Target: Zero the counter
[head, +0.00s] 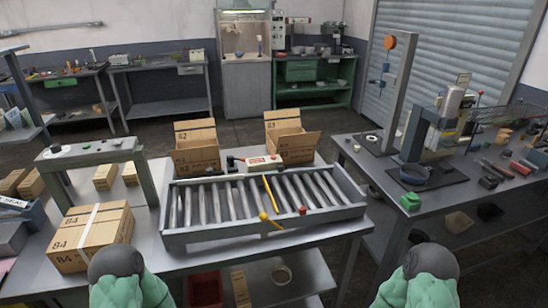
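A small white box with a red face (264,162) stands behind the roller conveyor, near its middle; it may be the counter, but its markings are too small to read. A dark part with a lever sits just left of it. A grey gantry (93,149) at the left carries a black knob (56,148) and a small green button (116,142) on its top bar; I cannot tell whether these belong to a counter. Only green and dark parts of my two arms show at the bottom edge. Neither gripper is in view.
The roller conveyor (178,238) fills the table's middle, with a yellow lever (270,195) across it. Open cartons (197,150) (284,140) stand behind it. A taped carton (70,255) sits front left. The right bench (440,197) holds a press and a green block (410,201).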

